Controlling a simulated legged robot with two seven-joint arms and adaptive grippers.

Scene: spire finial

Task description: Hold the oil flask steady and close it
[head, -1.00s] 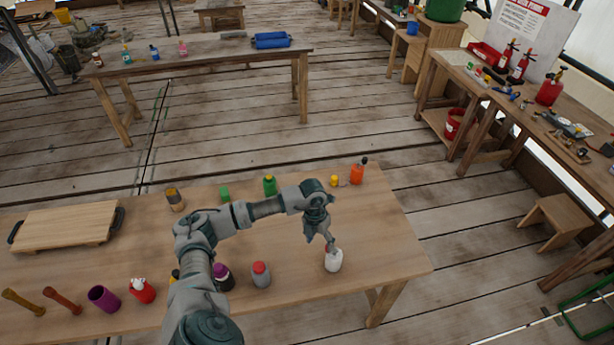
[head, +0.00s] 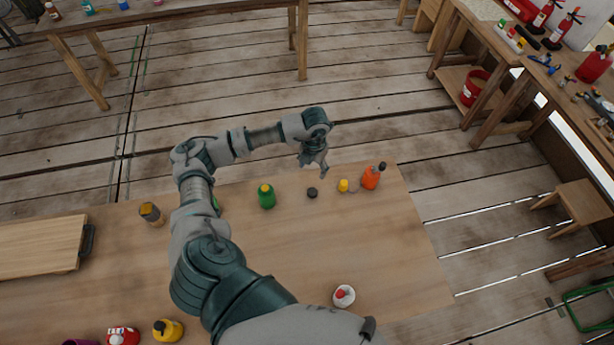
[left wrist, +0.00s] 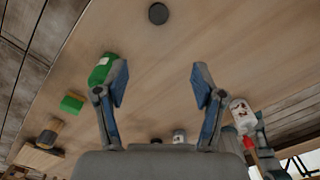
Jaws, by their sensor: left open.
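A white flask (head: 343,296), which seems to be the oil flask, stands near the table's front right with a small red part at its top. It also shows in the left wrist view (left wrist: 240,108) with a printed label. A dark round cap (head: 312,193) lies flat on the table towards the back; it shows in the left wrist view (left wrist: 158,13) too. My left gripper (head: 318,172) is above the table's far side, close to the cap in the picture. Its fingers are apart and empty (left wrist: 160,82). A grey arm part beside the flask may be my right gripper; its jaws are unclear.
A green bottle (head: 267,197) stands left of the cap. A small yellow item (head: 343,185) and an orange bottle (head: 370,178) stand to its right. A brown jar (head: 151,213) and a wooden board (head: 40,245) are further left. The table's middle is clear.

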